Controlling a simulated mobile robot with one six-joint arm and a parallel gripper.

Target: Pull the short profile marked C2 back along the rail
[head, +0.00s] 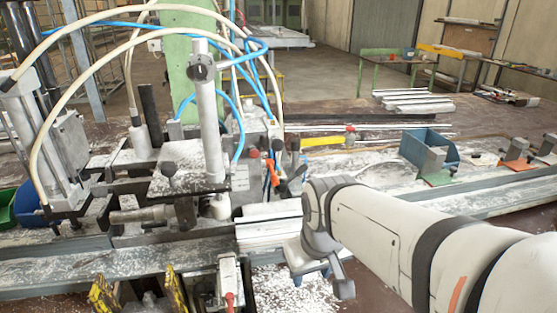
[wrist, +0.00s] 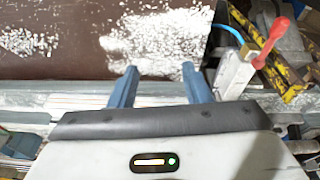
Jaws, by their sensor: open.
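A short stack of whitish profiles (head: 268,228) lies on the rail (head: 60,272), just left of my wrist in the head view. No C2 mark can be read on it. My gripper (head: 318,270) is beside the stack's right end, partly hidden by my own wrist. In the wrist view, the two blue fingers of my gripper (wrist: 160,78) are apart with nothing between them, over the rail's edge (wrist: 75,99).
A clamp with a red handle (wrist: 277,32) stands right of the fingers in the wrist view, near yellow-black parts (wrist: 272,75). Clamping machinery with a vertical cylinder (head: 209,120) and hoses stands left of my arm. A blue bin (head: 430,148) stands farther right.

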